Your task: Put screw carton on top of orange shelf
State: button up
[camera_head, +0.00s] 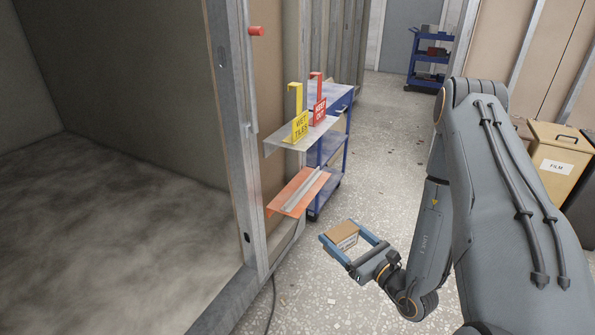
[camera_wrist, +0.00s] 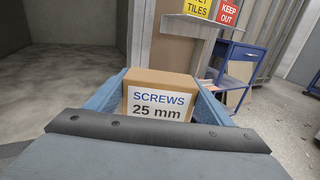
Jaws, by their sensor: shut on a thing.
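The screw carton (camera_head: 343,236) is a small brown box. Its white label reads "SCREWS 25 mm" in the wrist view (camera_wrist: 158,96). My gripper (camera_head: 343,241) is shut on the carton, with a blue finger on each side of it, and holds it above the speckled floor. The orange shelf (camera_head: 285,197) is a flat board on the side of the metal-framed wall, left of and beyond my gripper in the head view. A grey metal strip (camera_head: 306,187) lies along the orange shelf. The carton is apart from the shelf.
Above the orange shelf is a grey shelf (camera_head: 283,141) with a yellow "WET TILES" sign (camera_head: 299,125) and a red "KEEP OUT" sign (camera_head: 319,110). A blue cart (camera_head: 343,134) stands just behind. A "FILM" bin (camera_head: 556,158) is at right. A cable (camera_head: 272,295) runs along the floor.

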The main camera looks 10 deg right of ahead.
aim_at(306, 175)
jog(key=i, duration=1.3)
jog(key=u, duration=0.05)
